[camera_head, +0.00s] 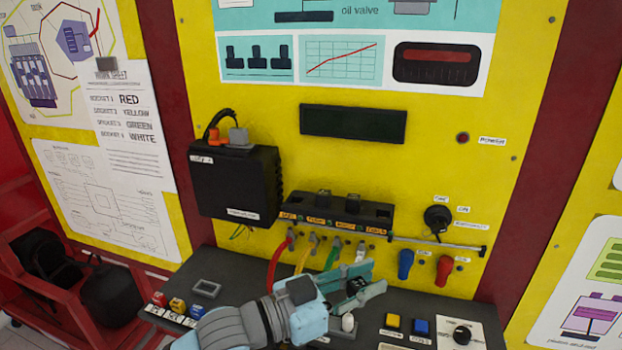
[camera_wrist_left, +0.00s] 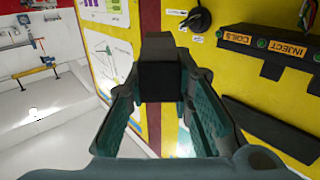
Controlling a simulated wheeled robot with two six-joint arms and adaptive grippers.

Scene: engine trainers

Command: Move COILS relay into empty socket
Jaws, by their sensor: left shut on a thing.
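My left gripper (camera_head: 372,279) is shut on a small black relay (camera_head: 354,287), held above the grey console, in front of and below the relay block. In the left wrist view the relay (camera_wrist_left: 160,82) is a dark box between the two teal fingers. The black relay block (camera_head: 383,212) is on the yellow panel, with labels that include INJECT and COILS. Two dark relays, one left (camera_head: 323,198) and one right (camera_head: 353,202), stand on its middle part. Its two ends show no upright relay. The wrist view shows the block's COILS label (camera_wrist_left: 236,38) to the right. My right gripper is out of view.
Red, yellow, green and white cables (camera_head: 275,262) hang below the block. A thin rod (camera_head: 435,246) juts out at its right. Blue (camera_head: 405,262) and red (camera_head: 444,270) knobs are to the right. A black box (camera_head: 235,185) is at the left. Buttons (camera_head: 421,327) sit on the console.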

